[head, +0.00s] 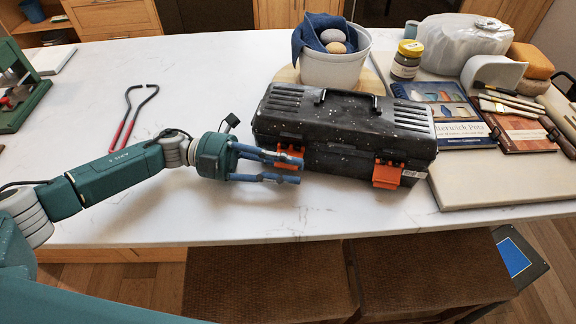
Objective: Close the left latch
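A black speckled toolbox (345,130) with a top handle and shut-looking lid stands near the counter's front edge. Its left latch (289,151) is orange, on the front face, and partly hidden behind a finger, so I cannot tell if it is fastened. The right latch (387,174) is orange too and shows in full lower on the front. My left gripper (300,171) reaches in from the left, its fingers apart with a gap between them. The upper fingertip overlaps the left latch in view; contact is unclear. My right gripper is not in view.
Behind the toolbox a bucket (335,70) with a blue cloth stands on a round board. A jar (407,60), books and tools crowd the right. Red-handled tongs (128,118) lie left. The counter (230,75) is clear between. Brown stools (270,280) stand in front.

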